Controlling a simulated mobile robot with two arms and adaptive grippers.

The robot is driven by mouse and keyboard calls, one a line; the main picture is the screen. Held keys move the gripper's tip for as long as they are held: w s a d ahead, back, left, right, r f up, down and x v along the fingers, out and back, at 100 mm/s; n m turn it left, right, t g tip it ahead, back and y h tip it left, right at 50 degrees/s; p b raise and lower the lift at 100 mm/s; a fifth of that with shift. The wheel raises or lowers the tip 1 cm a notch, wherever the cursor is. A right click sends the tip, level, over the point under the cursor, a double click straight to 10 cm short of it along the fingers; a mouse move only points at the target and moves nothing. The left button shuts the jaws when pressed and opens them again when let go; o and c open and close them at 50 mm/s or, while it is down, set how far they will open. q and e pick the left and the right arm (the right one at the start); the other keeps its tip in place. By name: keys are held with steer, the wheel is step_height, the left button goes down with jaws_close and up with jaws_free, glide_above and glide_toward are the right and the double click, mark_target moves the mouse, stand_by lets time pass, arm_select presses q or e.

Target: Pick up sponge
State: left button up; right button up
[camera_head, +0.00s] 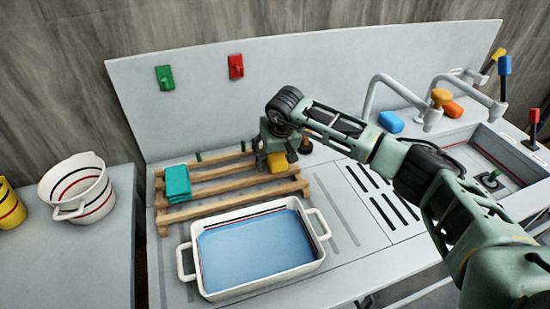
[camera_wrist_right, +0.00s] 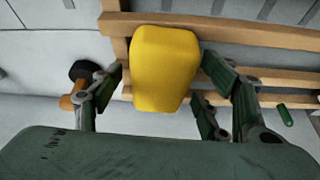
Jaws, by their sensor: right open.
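A yellow sponge (camera_head: 277,163) lies on the wooden slatted rack (camera_head: 230,187) on the counter. My right gripper (camera_head: 275,148) is above it, pointing down and open. In the right wrist view the yellow sponge (camera_wrist_right: 164,68) sits between the spread fingers of my right gripper (camera_wrist_right: 165,72). The fingers are on either side of it; whether they touch it I cannot tell. In the head view the gripper hides part of the sponge. A blue sponge (camera_head: 391,121) and an orange sponge (camera_head: 452,109) lie by the sink. My left gripper is not in view.
A folded teal cloth (camera_head: 177,183) lies on the rack's left. A white basin (camera_head: 187,262) of blue water stands in front. The sink (camera_head: 512,160) and taps (camera_head: 385,82) are at right. A white pot (camera_head: 77,190) stands on the left counter.

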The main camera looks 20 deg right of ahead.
steer(key=shift+c, duration=0.6)
steer(key=c, duration=0.9)
steer(key=shift+r+p, duration=0.3)
steer(key=shift+p, duration=0.2)
steer(key=shift+r+b, duration=0.25)
steer(key=shift+b, duration=0.05)
step_height(320, 180, up, 4)
steer(key=shift+w+f+b, duration=0.1)
steer(key=shift+f+b, duration=0.15)
steer(key=shift+b, duration=0.7)
steer(key=shift+s+d+r+b, duration=0.55)
steer(key=shift+s+d+r, duration=0.7)
steer(key=shift+d, duration=0.25)
steer(key=shift+s+d+r+b, duration=0.5)
steer(key=shift+s+d+r, duration=0.6)
steer(key=shift+s+d, duration=0.3)
steer(key=shift+s+d+r+b, duration=0.55)
steer(key=shift+s+d+r, duration=0.65)
steer(key=shift+d, duration=0.35)
